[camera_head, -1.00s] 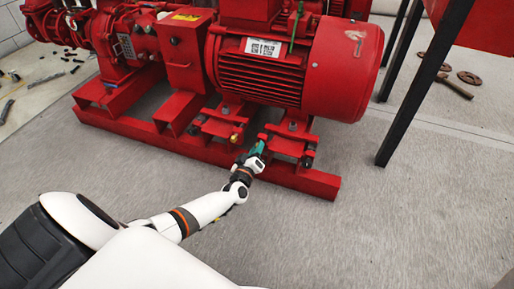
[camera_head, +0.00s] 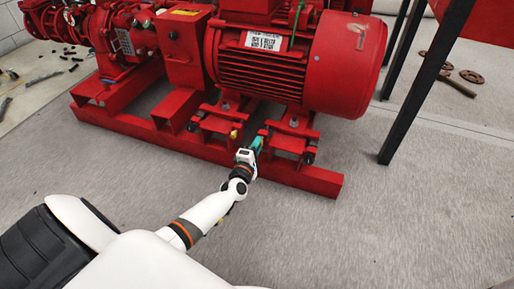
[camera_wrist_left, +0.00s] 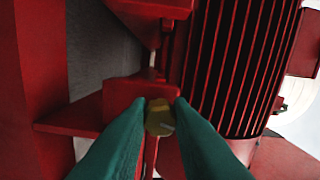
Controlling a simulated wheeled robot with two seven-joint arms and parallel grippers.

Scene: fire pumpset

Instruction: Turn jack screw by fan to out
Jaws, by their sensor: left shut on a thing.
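The jack screw by the fan shows in the left wrist view as a yellow brass head (camera_wrist_left: 160,118) against a red block under the motor. My left gripper (camera_head: 257,145) is at the red motor foot on the fan side, low by the base frame. Its two green fingers (camera_wrist_left: 161,110) are shut on the brass head, one on each side. The fingers hide most of this screw in the head view. Another brass screw (camera_head: 234,134) shows just left of the gripper at the other motor foot. My right gripper is not in view.
The red motor (camera_head: 300,60) overhangs the gripper, and the red base frame (camera_head: 318,183) runs along beneath it. Black table legs (camera_head: 398,115) stand to the right. The grey floor (camera_head: 340,240) in front is clear. Flanges and a hammer lie at the far right.

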